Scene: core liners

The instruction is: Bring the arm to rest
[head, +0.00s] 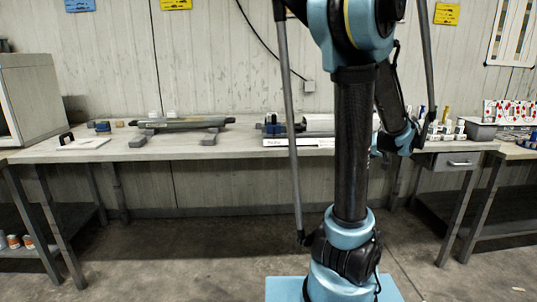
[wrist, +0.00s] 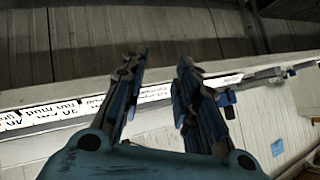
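My arm stands in front of the bench in the head view, its upper links rising past the top edge and its end hanging down by the bench's right half. My gripper is mostly hidden behind my arm there. In the wrist view my gripper (wrist: 160,62) has its two fingers clearly apart, with nothing between the tips. A small blue part (wrist: 226,98) lies right of the right finger. I cannot tell how far the fingertips are from the bench.
The long bench (head: 85,152) carries a grey tube (head: 185,122) on two supports. A white tube (head: 319,123) lies behind a white labelled strip (head: 290,143). Small bottles (head: 446,116) and a grey bin (head: 481,130) stand at the right. A box-shaped cabinet (head: 30,92) stands far left.

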